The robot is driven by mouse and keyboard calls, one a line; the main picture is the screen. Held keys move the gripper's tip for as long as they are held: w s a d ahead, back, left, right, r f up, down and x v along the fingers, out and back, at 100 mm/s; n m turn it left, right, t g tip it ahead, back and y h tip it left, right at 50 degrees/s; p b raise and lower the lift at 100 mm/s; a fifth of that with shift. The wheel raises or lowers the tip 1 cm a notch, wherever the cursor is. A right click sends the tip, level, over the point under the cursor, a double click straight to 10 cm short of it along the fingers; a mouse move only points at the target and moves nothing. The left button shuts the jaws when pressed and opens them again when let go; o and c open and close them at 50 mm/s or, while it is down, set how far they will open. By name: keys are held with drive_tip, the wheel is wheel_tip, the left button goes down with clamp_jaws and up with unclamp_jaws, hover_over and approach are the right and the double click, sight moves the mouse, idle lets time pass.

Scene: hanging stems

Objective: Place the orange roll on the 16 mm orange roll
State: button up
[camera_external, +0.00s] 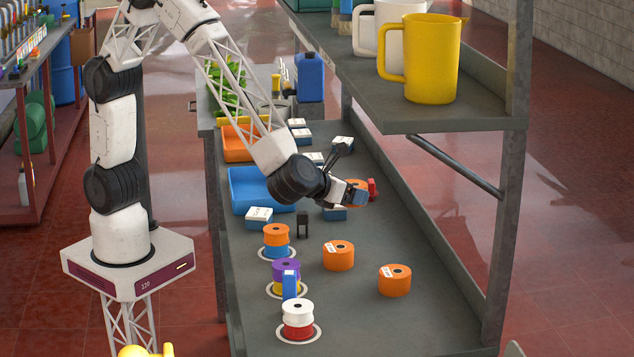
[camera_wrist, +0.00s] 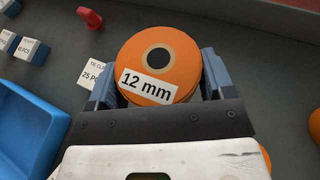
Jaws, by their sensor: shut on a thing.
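My gripper (camera_wrist: 158,92) is shut on an orange roll labelled 12 mm (camera_wrist: 155,60), with one blue finger on each side of it. In the external view my gripper (camera_external: 354,194) holds this roll (camera_external: 358,184) over the far part of the bench. Two other orange rolls with white labels stand apart on the bench: one in the middle (camera_external: 338,256) and one to its right (camera_external: 395,281). Their labels are too small to read, so I cannot tell which is 16 mm. An orange roll edge (camera_wrist: 315,127) shows at the wrist view's right.
On the bench's left stand an orange-on-blue stack (camera_external: 277,237), a purple-on-yellow stack (camera_external: 286,269) and a white-on-red stack (camera_external: 298,314). A blue tray (camera_external: 240,204) and small labelled boxes (camera_external: 259,217) lie behind. A shelf (camera_external: 440,118) with jugs overhangs the right side.

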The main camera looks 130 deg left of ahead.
drive_tip(key=s+d, duration=0.3)
drive_tip(key=d, duration=0.1)
drive_tip(key=s+d, duration=0.4)
drive_tip(key=d, duration=0.1)
drive_tip(key=s+d, duration=0.4)
drive_tip(key=shift+d+f, duration=0.1)
drive_tip(key=shift+d, duration=0.15)
drive_tip(key=shift+w, duration=0.1)
hover_over(335, 248)
drive_tip(key=shift+a+f, duration=0.1)
drive_tip(key=shift+f, duration=0.6)
drive_tip(key=shift+f, duration=0.1)
drive_tip(key=shift+f, duration=1.7)
drive_tip(key=shift+f, duration=0.1)
drive_tip(key=o, duration=1)
